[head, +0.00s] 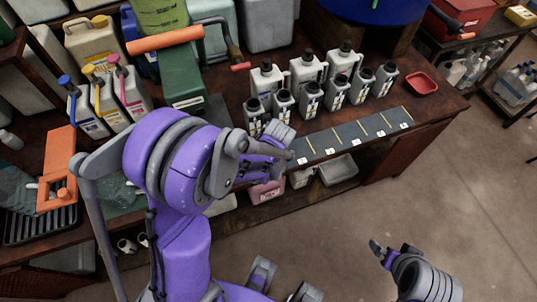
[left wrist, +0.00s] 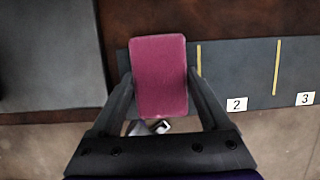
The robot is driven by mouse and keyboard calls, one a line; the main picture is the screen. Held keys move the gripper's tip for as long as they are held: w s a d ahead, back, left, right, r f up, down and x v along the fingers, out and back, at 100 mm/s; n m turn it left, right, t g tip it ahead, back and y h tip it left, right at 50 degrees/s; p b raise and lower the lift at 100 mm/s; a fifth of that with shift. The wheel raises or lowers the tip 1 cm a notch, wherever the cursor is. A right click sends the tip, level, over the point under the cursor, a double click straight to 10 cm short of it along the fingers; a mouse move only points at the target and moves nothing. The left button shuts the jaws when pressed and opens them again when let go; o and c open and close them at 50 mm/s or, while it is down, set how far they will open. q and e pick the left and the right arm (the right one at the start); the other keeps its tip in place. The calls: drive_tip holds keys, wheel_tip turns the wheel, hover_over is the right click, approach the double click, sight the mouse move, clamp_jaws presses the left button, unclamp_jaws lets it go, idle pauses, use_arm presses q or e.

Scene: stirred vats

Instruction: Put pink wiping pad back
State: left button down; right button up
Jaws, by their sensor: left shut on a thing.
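The pink wiping pad (left wrist: 159,76) sits between the fingers of my left gripper (left wrist: 159,88) in the left wrist view. It is over the left end of a dark grey strip (left wrist: 225,75) with yellow dividing lines and number tags. The pad covers part of the strip left of the first visible line; whether it touches is unclear. In the head view my left gripper (head: 282,138) is at the strip's left end, and the pad cannot be made out there. My right gripper (head: 381,254) is over the floor, away from the bench, with nothing seen in it.
Several grey-white bottles (head: 308,72) stand behind the strip (head: 350,134). A red dish (head: 421,83) is at the bench's right end. Jugs (head: 92,42) and an orange-handled green box (head: 182,75) stand at the left. Open floor lies in front.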

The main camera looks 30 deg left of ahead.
use_arm(q)
drive_tip(key=shift+f, duration=0.15)
unclamp_jaws()
drive_tip(key=shift+r, duration=0.4)
drive_tip(key=p+v, duration=0.2)
drive_tip(key=v, duration=0.9)
drive_tip(key=s+d+r+n+t+h, duration=0.1)
drive_tip(key=s+n, duration=0.5)
drive_tip(key=n, duration=0.7)
drive_tip(key=s+d+r+n+t+h, duration=0.2)
drive_tip(key=s+n, duration=0.5)
drive_tip(key=n, duration=0.6)
drive_tip(key=shift+s+d+r, duration=0.2)
drive_tip(key=shift+d+r, duration=0.15)
drive_tip(key=shift+r, duration=0.5)
